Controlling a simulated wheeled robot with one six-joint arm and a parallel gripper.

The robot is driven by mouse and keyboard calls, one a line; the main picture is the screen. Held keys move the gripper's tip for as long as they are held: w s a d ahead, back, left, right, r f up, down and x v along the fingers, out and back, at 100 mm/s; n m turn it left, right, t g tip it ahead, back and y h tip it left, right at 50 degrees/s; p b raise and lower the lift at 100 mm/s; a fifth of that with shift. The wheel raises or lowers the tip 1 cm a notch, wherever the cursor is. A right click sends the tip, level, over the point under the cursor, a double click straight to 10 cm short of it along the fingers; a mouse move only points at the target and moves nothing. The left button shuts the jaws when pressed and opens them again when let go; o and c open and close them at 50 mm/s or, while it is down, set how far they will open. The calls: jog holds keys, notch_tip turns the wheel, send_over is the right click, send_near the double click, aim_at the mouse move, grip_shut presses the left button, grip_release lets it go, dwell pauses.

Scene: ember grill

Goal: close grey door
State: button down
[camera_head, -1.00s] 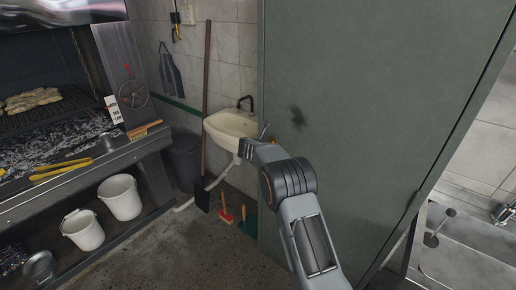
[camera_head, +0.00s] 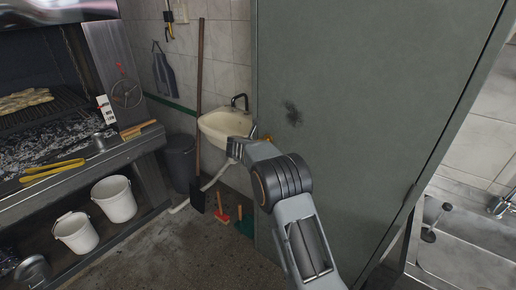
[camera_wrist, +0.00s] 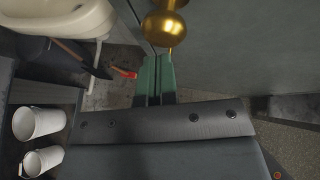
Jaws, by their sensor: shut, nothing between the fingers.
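The grey door (camera_head: 345,110) is a tall flat grey-green panel with a dark smudge, filling the right of the head view. Its left edge stands in front of the tiled wall. The door also shows in the wrist view (camera_wrist: 235,45). A round brass knob (camera_wrist: 165,27) is by the door's edge in the wrist view; only a small bit of it shows in the head view. My gripper (camera_wrist: 158,58) has its green fingers together and empty, close to the knob's lower side. I cannot tell whether they touch. In the head view my arm hides most of the knob.
A cream sink (camera_head: 227,124) is on the wall left of the door. A long-handled shovel (camera_head: 198,120), a dark bin (camera_head: 180,162) and two white buckets (camera_head: 115,198) stand further left by the grill. A metal counter (camera_head: 465,250) is at right.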

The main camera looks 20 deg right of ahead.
jog(key=s+a+r+n+t+y+b, duration=0.1)
jog(key=s+a+r+n+t+y, duration=0.2)
jog(key=a+n, duration=0.55)
jog(key=s+a+r+n+y+b, duration=0.1)
jog(key=s+a+n+y, duration=0.3)
jog(key=a+n, duration=0.5)
jog(key=s+n+g+y, duration=0.3)
jog(key=s+n+y, duration=0.35)
jog(key=n, duration=0.65)
jog(key=s+d+n+g+h, duration=0.1)
jog(key=s+d+n, duration=0.3)
jog(key=s, duration=0.6)
jog(key=s+d+n+g+h, duration=0.2)
jog(key=s+d+n+h, duration=0.1)
jog(key=s, duration=0.7)
jog(key=s+d+n+g+h, duration=0.2)
jog(key=s+d+n, duration=0.4)
jog(key=s, duration=0.4)
jog(key=shift+d+f, duration=0.25)
jog(key=shift+f, duration=0.2)
